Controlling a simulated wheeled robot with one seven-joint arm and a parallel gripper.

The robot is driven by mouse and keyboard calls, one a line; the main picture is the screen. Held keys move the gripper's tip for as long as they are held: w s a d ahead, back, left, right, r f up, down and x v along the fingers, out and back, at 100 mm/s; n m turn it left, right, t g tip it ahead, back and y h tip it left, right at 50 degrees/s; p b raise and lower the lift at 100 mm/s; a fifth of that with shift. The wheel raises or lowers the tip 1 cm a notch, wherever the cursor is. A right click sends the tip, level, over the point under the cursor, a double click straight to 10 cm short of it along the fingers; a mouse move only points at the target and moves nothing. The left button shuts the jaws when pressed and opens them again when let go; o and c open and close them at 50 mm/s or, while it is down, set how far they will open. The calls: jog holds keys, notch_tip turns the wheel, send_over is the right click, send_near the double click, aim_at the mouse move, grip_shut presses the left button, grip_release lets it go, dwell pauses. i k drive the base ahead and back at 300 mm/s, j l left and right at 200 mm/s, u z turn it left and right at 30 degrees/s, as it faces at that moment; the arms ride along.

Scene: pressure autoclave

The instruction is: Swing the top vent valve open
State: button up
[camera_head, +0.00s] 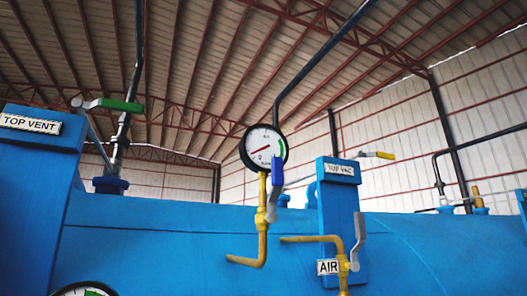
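The top vent valve has a lever with a green grip (120,105), at the upper left in the head view. The lever lies roughly level and its grip crosses in front of an upright grey pipe (137,50). Its bare grey end (85,103) points left. The pipe's lower fitting (119,150) stands on a blue flange (110,185) on the vessel. A "TOP VENT" label (30,123) is on a blue post (38,165) left of the valve. My gripper is not in view.
The blue autoclave body (180,235) fills the lower part. A pressure gauge (264,147) on a brass pipe, a blue-handled lever (277,171), a "TOP VAC" post (338,205), a yellow-tipped lever (378,155) and a grey "AIR" lever (358,235) stand right of the valve.

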aim_at(104, 103)
jog(key=u, duration=1.35)
